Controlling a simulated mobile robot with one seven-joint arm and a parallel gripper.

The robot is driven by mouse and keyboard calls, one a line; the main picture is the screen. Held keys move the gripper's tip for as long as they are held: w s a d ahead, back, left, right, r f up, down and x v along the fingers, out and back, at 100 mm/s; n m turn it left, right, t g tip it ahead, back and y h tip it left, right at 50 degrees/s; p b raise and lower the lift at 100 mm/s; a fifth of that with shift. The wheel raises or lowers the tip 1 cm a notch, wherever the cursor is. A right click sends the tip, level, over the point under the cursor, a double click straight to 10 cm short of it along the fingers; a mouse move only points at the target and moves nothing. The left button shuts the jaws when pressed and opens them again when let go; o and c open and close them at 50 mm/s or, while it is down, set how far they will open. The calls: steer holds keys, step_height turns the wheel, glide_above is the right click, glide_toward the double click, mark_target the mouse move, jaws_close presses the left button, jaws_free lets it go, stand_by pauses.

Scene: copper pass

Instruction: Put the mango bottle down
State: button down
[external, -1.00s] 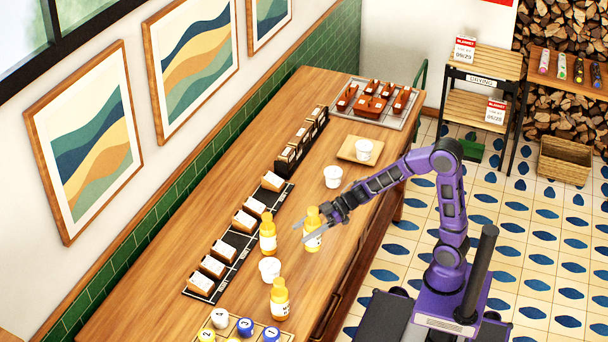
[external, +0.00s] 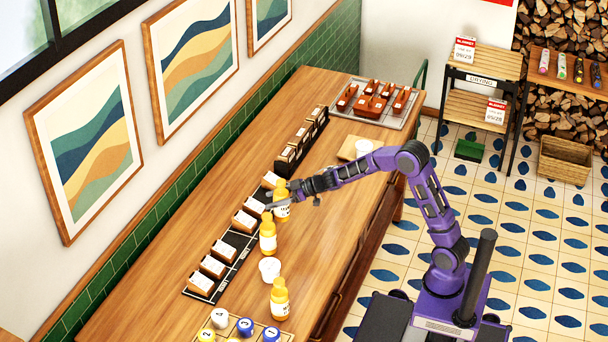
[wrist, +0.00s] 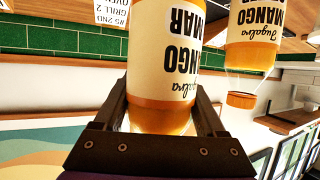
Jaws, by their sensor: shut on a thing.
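A yellow mango bottle (external: 282,209) with a white label is between the fingers of my gripper (external: 284,198), upright near the row of boxed goods. In the wrist view the bottle (wrist: 165,55) appears upside down, its label reading MANGO, with my gripper's fingers (wrist: 162,112) on both sides of it. I cannot tell whether its base touches the counter. A second mango bottle (external: 268,236) stands just in front of it, and also shows in the wrist view (wrist: 255,30). A third bottle (external: 280,300) stands nearer the front.
The wooden counter (external: 180,265) runs along the wall. A black mat (external: 236,240) with several small boxes lies left of the bottles. A white cup (external: 269,269) stands between the two nearer bottles. Numbered balls (external: 245,326) sit at the front.

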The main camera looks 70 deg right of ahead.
steer(key=shift+f+b, duration=0.95)
steer(key=shift+f, duration=1.75)
steer(key=shift+f, duration=0.2)
jaws_free()
steer(key=shift+r, duration=0.25)
steer(key=p+v, duration=0.2)
steer(key=v, duration=1)
steer(key=shift+f, duration=0.15)
steer(key=shift+d, duration=0.1)
